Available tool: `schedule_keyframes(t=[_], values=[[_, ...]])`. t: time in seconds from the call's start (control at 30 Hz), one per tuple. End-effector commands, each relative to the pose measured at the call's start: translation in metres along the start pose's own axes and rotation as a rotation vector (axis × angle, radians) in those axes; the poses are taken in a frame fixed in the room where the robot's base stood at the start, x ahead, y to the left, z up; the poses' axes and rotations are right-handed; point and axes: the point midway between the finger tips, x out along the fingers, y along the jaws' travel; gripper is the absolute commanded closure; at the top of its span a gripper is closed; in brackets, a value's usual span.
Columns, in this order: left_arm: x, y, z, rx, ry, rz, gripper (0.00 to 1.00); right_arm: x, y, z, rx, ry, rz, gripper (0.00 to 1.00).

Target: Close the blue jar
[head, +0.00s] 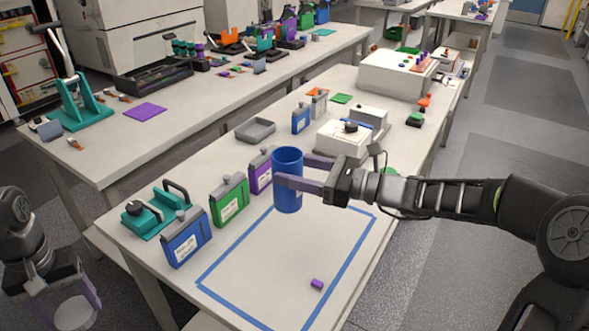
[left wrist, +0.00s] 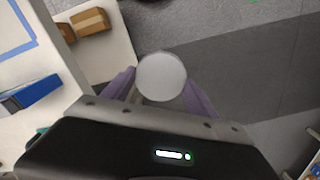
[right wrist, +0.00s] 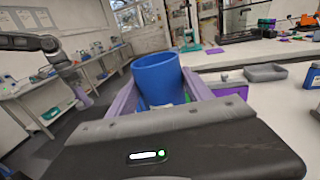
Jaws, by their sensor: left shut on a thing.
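The blue jar (head: 288,185) is upright with its open top facing up and no lid on it. My right gripper (head: 293,172) has one finger on each side of the jar and is shut on it; the jar also fills the space between the fingers in the right wrist view (right wrist: 158,78). I cannot tell whether its base touches the table. My left gripper (head: 70,300) is low at the left, off the table's edge, shut on a pale round lid (head: 74,314). The lid shows face-on between the purple fingers in the left wrist view (left wrist: 161,76).
A blue tape rectangle (head: 232,312) marks the near table, with a small purple block (head: 317,284) inside. Blue (head: 186,238), green (head: 229,201) and purple (head: 260,171) canisters line its left side, near a teal fixture (head: 155,212). A grey tray (head: 256,130) sits behind.

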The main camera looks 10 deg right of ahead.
Motion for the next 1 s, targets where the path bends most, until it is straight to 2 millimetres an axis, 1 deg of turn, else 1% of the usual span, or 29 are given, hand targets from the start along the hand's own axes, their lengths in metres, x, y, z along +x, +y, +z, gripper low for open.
schedule_keyframes(t=[0.03,0.07,0.67,1.0], values=[[-0.0001,0.0,0.0,0.0,0.0,0.0,0.71,0.0001,0.0001,0.0005,0.0,-0.001,0.0,0.48],[-0.0001,0.0,0.0,0.0,0.0,0.0,0.71,0.0001,0.0001,0.0005,0.0,-0.001,0.0,0.51],[-0.0001,0.0,0.0,0.0,0.0,0.0,0.71,0.0001,0.0001,0.0005,0.0,-0.001,0.0,1.0],[-0.0001,0.0,0.0,0.0,0.0,0.0,0.71,0.0001,0.0001,0.0005,-0.001,-0.001,0.0,1.0]])
